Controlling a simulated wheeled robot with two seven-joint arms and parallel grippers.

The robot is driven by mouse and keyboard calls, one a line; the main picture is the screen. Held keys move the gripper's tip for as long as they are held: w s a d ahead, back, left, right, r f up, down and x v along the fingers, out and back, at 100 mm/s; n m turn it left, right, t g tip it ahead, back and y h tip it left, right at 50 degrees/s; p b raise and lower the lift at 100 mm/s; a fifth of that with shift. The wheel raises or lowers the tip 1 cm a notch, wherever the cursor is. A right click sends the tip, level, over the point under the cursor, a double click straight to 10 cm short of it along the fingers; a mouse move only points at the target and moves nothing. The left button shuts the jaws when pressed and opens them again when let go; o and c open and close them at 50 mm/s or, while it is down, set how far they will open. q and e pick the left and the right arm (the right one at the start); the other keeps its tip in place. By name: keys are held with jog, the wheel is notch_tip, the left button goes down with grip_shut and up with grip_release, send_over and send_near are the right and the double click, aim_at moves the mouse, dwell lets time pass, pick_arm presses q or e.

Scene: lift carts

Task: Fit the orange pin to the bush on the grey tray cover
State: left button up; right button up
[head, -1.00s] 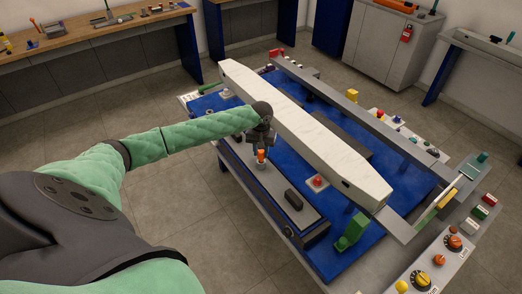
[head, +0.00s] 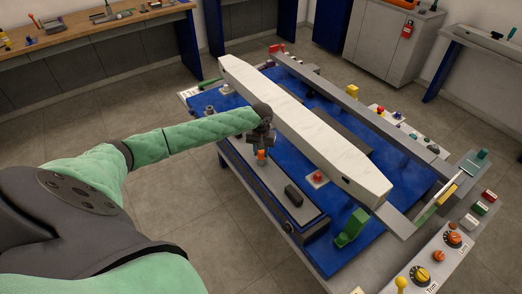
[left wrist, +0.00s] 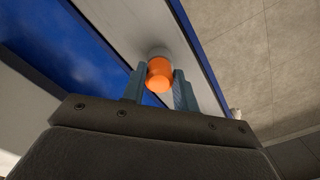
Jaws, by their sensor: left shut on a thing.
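My left gripper (head: 262,148) points down over the grey tray cover (head: 283,209), with its fingers shut on the orange pin (head: 261,155). In the left wrist view the pin (left wrist: 159,75) sits between the two fingertips. A pale grey round piece, which looks like the bush (left wrist: 158,52), shows right behind the pin there, in line with it. I cannot tell how far the pin is in it. In the head view the fingers and pin largely hide the bush. My right gripper is not in view.
A long white beam (head: 305,125) runs close beside my gripper on the right. A red button (head: 318,176) and a green block (head: 351,228) stand on the blue deck (head: 330,250).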

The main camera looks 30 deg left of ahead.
pick_arm(q)
jog(key=shift+f, duration=0.15)
jog(key=o, duration=1)
jog(key=shift+o, duration=0.2)
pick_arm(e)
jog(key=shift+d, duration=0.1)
pick_arm(q)
jog(key=shift+r+b, duration=0.4)
jog(key=shift+r, duration=0.1)
notch_tip(320, 180, up, 2)
jog(key=shift+r+b, duration=0.15)
jog(key=shift+b, duration=0.45)
notch_tip(320, 180, up, 3)
jog(key=shift+r+b, duration=0.1)
jog(key=shift+b, duration=0.55)
jog(key=shift+r, duration=0.7)
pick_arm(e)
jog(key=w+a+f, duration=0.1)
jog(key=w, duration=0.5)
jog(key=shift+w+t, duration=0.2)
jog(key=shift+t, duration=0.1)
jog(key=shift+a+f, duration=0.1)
